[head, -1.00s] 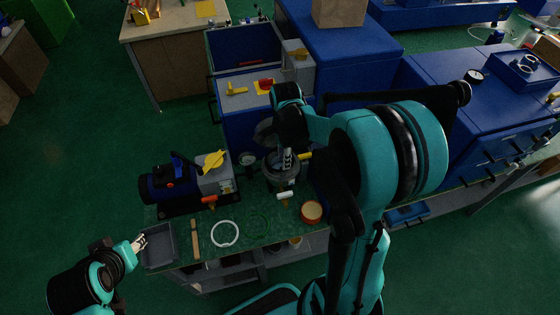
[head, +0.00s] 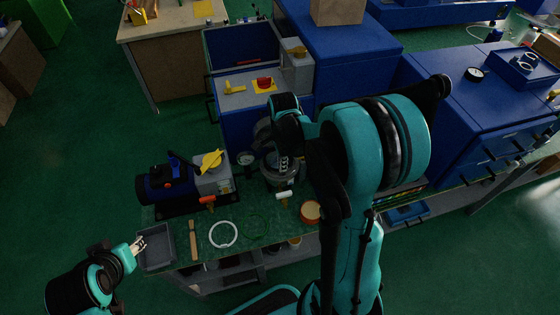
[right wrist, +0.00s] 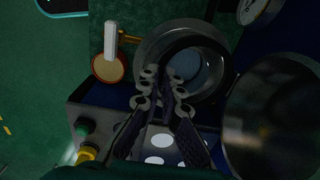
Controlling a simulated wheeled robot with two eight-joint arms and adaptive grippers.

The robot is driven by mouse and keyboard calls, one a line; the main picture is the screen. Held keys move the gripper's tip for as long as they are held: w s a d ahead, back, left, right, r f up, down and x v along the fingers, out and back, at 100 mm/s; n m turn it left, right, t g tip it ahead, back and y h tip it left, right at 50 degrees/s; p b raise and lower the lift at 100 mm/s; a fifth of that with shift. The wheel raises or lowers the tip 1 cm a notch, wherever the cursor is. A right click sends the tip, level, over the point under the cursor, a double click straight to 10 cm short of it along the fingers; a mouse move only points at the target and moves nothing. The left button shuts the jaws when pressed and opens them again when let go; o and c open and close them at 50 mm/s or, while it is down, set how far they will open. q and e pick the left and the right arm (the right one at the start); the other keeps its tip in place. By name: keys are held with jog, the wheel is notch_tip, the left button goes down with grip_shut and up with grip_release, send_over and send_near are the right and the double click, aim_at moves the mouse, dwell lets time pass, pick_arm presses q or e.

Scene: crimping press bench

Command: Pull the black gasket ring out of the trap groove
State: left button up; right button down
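The trap (head: 272,180), a round grey pot, stands open on the bench in the head view. It also shows in the right wrist view (right wrist: 143,48). A dark ring (right wrist: 205,40) lies along its mouth, off-centre inside the grey rim; this looks like the black gasket ring. My right gripper (head: 284,163) reaches down over the trap. In the right wrist view its fingertips (right wrist: 162,74) are close together at the ring's left side; whether they pinch the ring is not clear. My left gripper (head: 140,243) is by the grey tray, away from the trap.
A blue pump (head: 168,184) stands left of the trap, with a gauge (head: 245,158) between. A grey tray (head: 156,262), white ring (head: 223,222), green ring (head: 256,226), white-handled tool (head: 284,195) and round orange-rimmed tin (head: 310,211) lie along the front.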

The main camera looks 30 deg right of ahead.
jog(key=shift+r, duration=0.1)
notch_tip(320, 180, up, 4)
jog(key=shift+r+p, duration=0.2)
jog(key=shift+p, duration=0.65)
jog(key=s+d+r+p, duration=0.4)
jog(key=s+d+r, duration=0.3)
jog(key=s+r, duration=0.1)
jog(key=shift+s+d+r+p, duration=0.35)
jog(key=shift+d+r, duration=0.05)
jog(key=shift+r, duration=0.3)
jog(key=shift+f, duration=0.1)
